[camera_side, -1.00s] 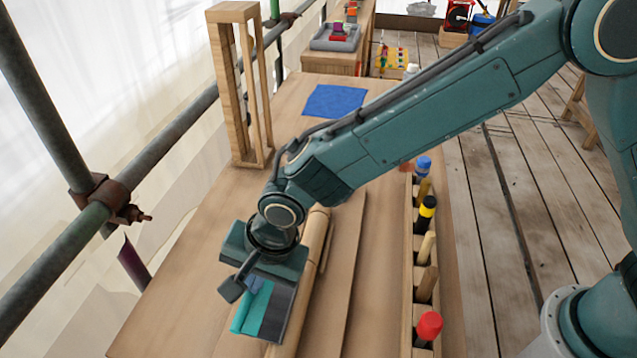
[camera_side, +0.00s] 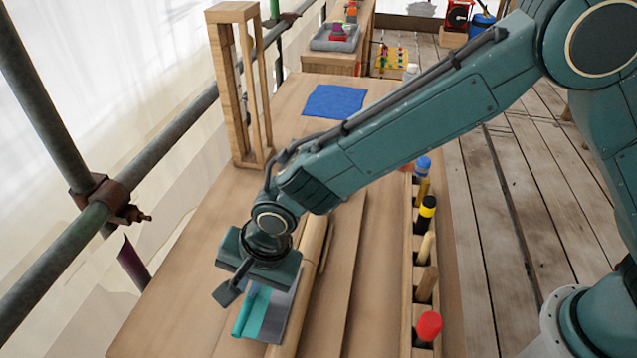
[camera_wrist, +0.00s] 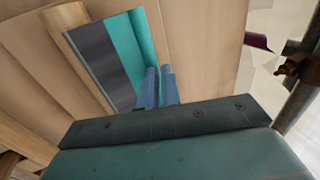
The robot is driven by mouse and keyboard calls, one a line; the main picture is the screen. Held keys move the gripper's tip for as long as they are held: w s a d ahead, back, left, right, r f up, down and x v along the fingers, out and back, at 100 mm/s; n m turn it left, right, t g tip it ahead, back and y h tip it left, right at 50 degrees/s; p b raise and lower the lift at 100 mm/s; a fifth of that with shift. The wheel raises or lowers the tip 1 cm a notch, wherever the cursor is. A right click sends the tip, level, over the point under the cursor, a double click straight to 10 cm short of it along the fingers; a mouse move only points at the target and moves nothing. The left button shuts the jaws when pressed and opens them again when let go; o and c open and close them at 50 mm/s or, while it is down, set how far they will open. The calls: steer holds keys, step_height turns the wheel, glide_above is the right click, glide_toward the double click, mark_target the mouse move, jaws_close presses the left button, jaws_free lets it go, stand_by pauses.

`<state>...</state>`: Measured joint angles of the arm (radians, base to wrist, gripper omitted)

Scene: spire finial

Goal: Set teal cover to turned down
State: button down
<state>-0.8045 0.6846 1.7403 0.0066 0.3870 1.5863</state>
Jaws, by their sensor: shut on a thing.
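The teal cover (camera_side: 251,317) lies at the near end of the workbench, beside a dark grey flat part (camera_side: 281,318). In the wrist view the teal cover (camera_wrist: 142,42) is a strip along the right of the grey part (camera_wrist: 98,58). My gripper (camera_side: 252,288) points down at the teal cover. It is shut on the cover's edge, with its blue fingertips (camera_wrist: 158,82) close together there. The exact grip is partly hidden by my gripper body in the side view.
A wooden rail (camera_side: 309,262) runs just right of the cover. A rack with several tools (camera_side: 427,207) stands along the bench's right edge. A tall wooden frame (camera_side: 222,90) and a blue cloth (camera_side: 334,101) are farther back. The bench left of my gripper is clear.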

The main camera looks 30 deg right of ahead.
mark_target(261, 297)
step_height(261, 297, up, 13)
steer(key=d, duration=0.1)
steer(key=d+r+n, duration=0.2)
steer(key=d+r, duration=0.5)
steer(key=d, duration=0.5)
steer(key=s+d+r+n+t, duration=0.1)
steer(key=s+d+r, duration=0.1)
steer(key=s+d, duration=0.35)
steer(key=s+d+r+n+t+h, duration=0.1)
steer(key=s+d+n, duration=0.1)
steer(key=d, duration=0.6)
steer(key=s+d+r+n, duration=0.1)
steer(key=s+d+r, duration=0.15)
steer(key=d, duration=0.35)
steer(key=s+d+f+n+t+h, duration=0.1)
steer(key=s+d+f+n, duration=0.2)
steer(key=s+d, duration=0.3)
steer(key=s, duration=0.4)
steer(key=shift+d+h, duration=0.3)
steer(key=shift+d, duration=0.1)
